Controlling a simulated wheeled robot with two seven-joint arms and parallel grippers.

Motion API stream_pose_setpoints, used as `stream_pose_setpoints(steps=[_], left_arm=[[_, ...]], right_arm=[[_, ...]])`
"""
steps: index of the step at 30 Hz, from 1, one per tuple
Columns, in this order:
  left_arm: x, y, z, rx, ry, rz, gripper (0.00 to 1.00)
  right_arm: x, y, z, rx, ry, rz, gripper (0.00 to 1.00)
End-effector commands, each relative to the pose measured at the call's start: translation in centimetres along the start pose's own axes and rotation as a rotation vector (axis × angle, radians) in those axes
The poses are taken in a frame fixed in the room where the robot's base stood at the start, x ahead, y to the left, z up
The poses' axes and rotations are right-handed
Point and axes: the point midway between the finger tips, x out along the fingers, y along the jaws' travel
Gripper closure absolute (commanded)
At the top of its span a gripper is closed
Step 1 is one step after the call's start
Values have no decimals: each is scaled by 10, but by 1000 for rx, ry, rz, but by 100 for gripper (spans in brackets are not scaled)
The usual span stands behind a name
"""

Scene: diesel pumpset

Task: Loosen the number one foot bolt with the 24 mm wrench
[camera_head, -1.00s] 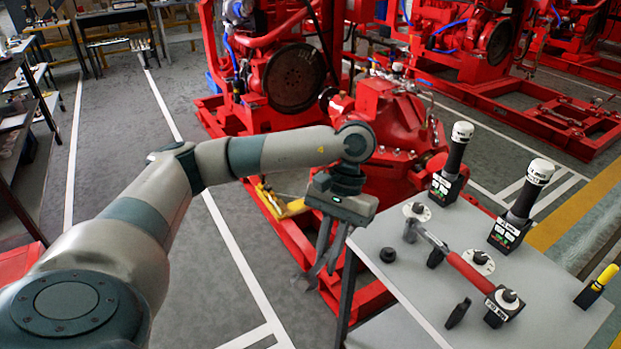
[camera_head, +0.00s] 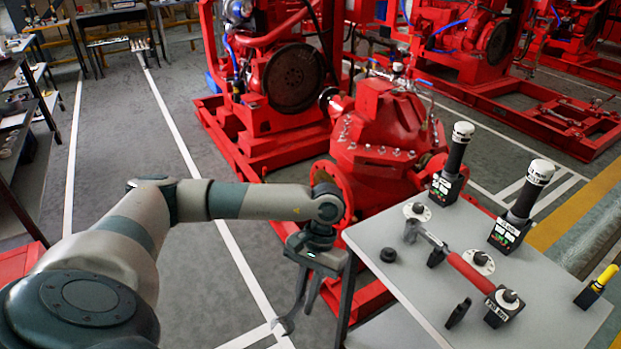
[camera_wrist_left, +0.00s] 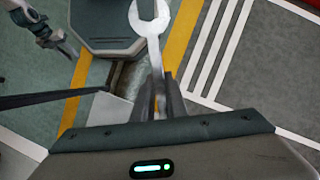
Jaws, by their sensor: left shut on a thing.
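My left gripper (camera_head: 307,285) hangs over the floor at the left edge of the grey table, fingers down and shut on a grey open-ended wrench. The wrench (camera_head: 286,325) points downward, its open jaw lowest. In the left wrist view the wrench jaw (camera_wrist_left: 150,18) is empty and sticks out beyond the fingers (camera_wrist_left: 160,100). Its size marking cannot be read. The red pump (camera_head: 385,130) stands behind the table on a red base frame. I cannot pick out the number one foot bolt. What looks like my right gripper (camera_wrist_left: 62,42) shows small at the upper left of the wrist view.
The grey table (camera_head: 400,310) holds a red-handled torque wrench (camera_head: 470,272), two black-and-white tools (camera_head: 450,165) on stands, a black socket (camera_head: 388,255) and a yellow-topped tool (camera_head: 600,283). The red engine (camera_head: 295,80) stands behind.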

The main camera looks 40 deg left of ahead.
Motion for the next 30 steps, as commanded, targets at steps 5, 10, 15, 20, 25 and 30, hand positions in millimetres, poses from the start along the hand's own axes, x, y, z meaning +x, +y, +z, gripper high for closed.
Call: stream_pose_setpoints(steps=[5,10,15,20,25,30], left_arm=[[3,38,2,51,1,-18,100],[6,76,6,100,0,-39,100],[7,103,11,134,0,-55,100],[7,110,12,143,0,-61,100],[7,110,12,142,0,-61,100],[7,110,12,142,0,-61,100]], right_arm=[[0,-1,3,0,-4,-1,69],[-1,-1,5,0,-7,-1,69],[-1,-2,8,1,-10,-2,69],[-1,-2,9,1,-11,-2,69],[-1,-2,8,1,-11,-2,69],[-1,-2,8,1,-11,-2,69]])
